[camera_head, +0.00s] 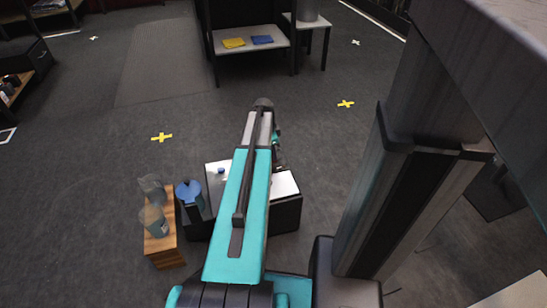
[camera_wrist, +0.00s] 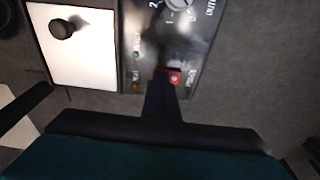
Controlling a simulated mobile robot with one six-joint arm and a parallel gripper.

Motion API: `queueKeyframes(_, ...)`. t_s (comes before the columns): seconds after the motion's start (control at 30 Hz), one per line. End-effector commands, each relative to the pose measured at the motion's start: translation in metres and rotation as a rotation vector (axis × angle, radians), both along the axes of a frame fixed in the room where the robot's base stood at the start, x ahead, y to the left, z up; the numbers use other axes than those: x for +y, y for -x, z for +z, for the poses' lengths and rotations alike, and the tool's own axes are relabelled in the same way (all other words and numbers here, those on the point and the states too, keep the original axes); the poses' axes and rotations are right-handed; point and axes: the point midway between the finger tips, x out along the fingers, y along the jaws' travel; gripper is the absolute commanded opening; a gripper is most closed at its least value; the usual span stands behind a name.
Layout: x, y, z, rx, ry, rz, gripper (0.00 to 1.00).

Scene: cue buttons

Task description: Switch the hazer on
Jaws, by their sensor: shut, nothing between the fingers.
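A dark control panel (camera_wrist: 150,35) shows in the wrist view, with a dial (camera_wrist: 180,3) at the top edge. A small red switch (camera_wrist: 175,76) sits on its lower right part. My gripper (camera_wrist: 166,84) is shut and empty, its tips at the red switch and partly covering it. I cannot tell whether they touch or press it. A small green light (camera_wrist: 136,55) and an orange one (camera_wrist: 135,86) are left of the switch. In the head view my arm hides the middle of the black unit (camera_head: 284,217) with white top plates; the switch and my gripper's tips are hidden there.
A white plate (camera_wrist: 90,55) with a black knob (camera_wrist: 63,28) lies left of the panel. The floor beyond is mostly open.

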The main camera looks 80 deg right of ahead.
Motion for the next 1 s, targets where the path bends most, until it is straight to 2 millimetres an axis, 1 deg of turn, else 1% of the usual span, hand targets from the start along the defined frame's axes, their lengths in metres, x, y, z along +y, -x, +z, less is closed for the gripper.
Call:
queueKeyframes(0.27, 0.0, 0.0, -0.003, 0.0, 0.0, 0.0, 0.0)
queueKeyframes(0.43, 0.0, 0.0, -0.002, 0.0, -0.001, 0.0, 0.0)
queueKeyframes(1.0, 0.0, 0.0, 0.028, 0.0, 0.001, 0.0, 0.0)
